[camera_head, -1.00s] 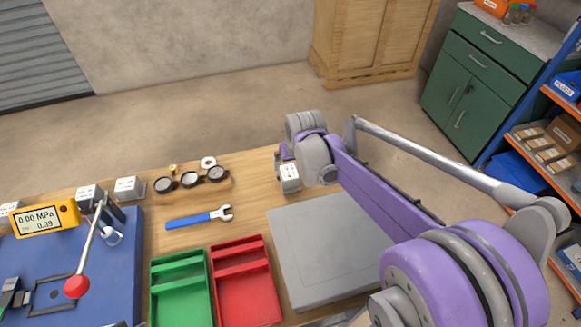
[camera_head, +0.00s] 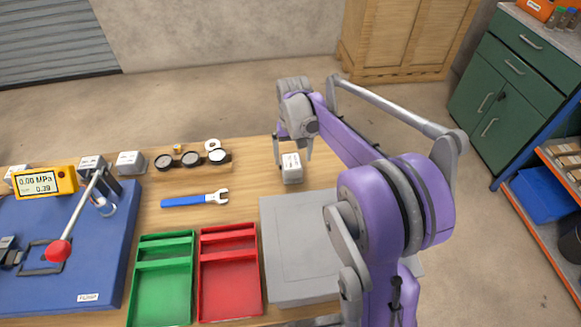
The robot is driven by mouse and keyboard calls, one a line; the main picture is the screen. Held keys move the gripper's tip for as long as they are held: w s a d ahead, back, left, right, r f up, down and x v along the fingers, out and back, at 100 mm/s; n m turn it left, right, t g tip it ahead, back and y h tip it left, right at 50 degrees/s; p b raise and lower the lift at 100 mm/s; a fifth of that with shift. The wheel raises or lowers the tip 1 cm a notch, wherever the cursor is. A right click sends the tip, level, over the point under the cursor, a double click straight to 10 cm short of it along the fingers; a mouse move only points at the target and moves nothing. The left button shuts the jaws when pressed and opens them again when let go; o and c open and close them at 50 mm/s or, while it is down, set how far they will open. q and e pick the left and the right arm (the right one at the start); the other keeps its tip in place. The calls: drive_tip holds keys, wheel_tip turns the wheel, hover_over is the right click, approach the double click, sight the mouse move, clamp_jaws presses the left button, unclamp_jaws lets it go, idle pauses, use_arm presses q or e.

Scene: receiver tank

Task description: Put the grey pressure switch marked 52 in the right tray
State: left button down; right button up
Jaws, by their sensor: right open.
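A small grey box-shaped switch (camera_head: 291,168) stands on the wooden table behind the grey case; its marking is too small to read. My right gripper (camera_head: 293,158) is open with its fingers on either side of the top of this switch, and I cannot tell if they touch it. More grey switches stand at the back left, one at the board's corner (camera_head: 130,163) and others (camera_head: 91,165) beside the yellow gauge. The red tray (camera_head: 229,314) is the right one of two trays, the green tray (camera_head: 163,318) the left. Both look empty. My left gripper is out of view.
A blue-handled wrench (camera_head: 194,199) lies behind the trays. A rack of round dark gauges (camera_head: 190,160) stands behind it. A flat grey case (camera_head: 298,245) lies right of the red tray. A blue test board with a red-knobbed lever (camera_head: 59,250) fills the left.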

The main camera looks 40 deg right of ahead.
sight(291, 161)
drive_tip(key=f, duration=0.1)
drive_tip(key=w+f, duration=0.1)
drive_tip(key=f, duration=0.3)
drive_tip(key=shift+w+d, duration=0.15)
drive_tip(key=shift+d, duration=0.1)
drive_tip(key=shift+f, duration=0.35)
clamp_jaws()
